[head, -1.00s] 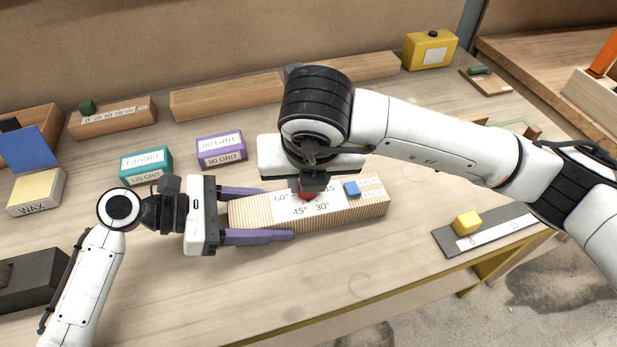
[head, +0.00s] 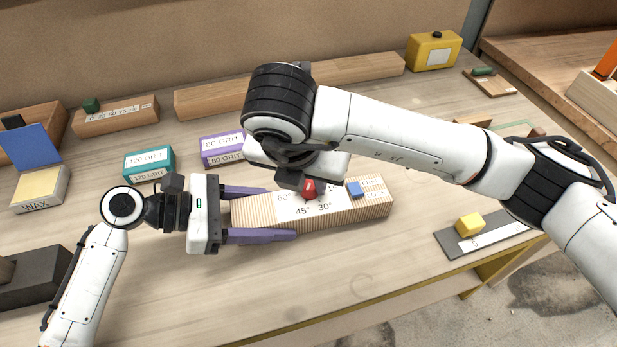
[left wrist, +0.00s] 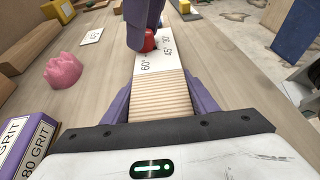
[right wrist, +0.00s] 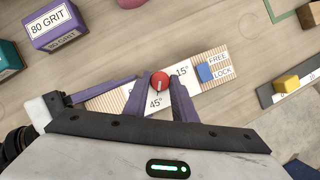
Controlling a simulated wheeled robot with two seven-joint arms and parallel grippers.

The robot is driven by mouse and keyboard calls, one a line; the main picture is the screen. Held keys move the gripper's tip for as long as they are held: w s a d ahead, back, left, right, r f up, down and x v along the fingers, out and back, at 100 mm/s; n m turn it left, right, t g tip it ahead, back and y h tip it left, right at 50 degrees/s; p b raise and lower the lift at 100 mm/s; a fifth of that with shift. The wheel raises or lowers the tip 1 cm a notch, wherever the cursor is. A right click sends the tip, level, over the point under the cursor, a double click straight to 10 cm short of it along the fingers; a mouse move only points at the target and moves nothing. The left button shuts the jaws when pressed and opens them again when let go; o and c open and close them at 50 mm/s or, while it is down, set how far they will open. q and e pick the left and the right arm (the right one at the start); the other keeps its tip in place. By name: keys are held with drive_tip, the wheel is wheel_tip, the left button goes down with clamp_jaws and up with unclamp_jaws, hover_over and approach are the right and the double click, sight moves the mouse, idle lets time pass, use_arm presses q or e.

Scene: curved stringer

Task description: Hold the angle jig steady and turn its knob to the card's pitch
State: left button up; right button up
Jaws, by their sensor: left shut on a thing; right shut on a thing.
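The angle jig (head: 350,208) is a ribbed wooden block with a white scale plate marked 15°, 30°, 45° and 60°. My left gripper (head: 280,213) is shut on the jig's left end, one purple finger along each side. The red knob (right wrist: 159,80) sits on the plate with a white pointer line that looks aimed roughly at 45°. My right gripper (right wrist: 161,87) is shut on the knob from above. A blue slider (right wrist: 205,72) sits beside the FREE and LOCK labels. A white card (left wrist: 92,36) lies on the bench in the left wrist view; its figure is hard to read.
A purple 80 GRIT box (head: 221,149) and a teal 120 GRIT box (head: 149,163) stand behind the jig. A pink lump (left wrist: 62,70) lies near the card. A yellow block (head: 469,223) sits on a grey ruled strip at right. The bench in front is clear.

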drive_tip(key=o, duration=1)
drive_tip(key=shift+o, duration=0.2)
drive_tip(key=v, duration=1.2)
use_arm(q)
drive_tip(key=o, duration=1.6)
drive_tip(key=shift+o, duration=0.3)
drive_tip(key=o, duration=0.4)
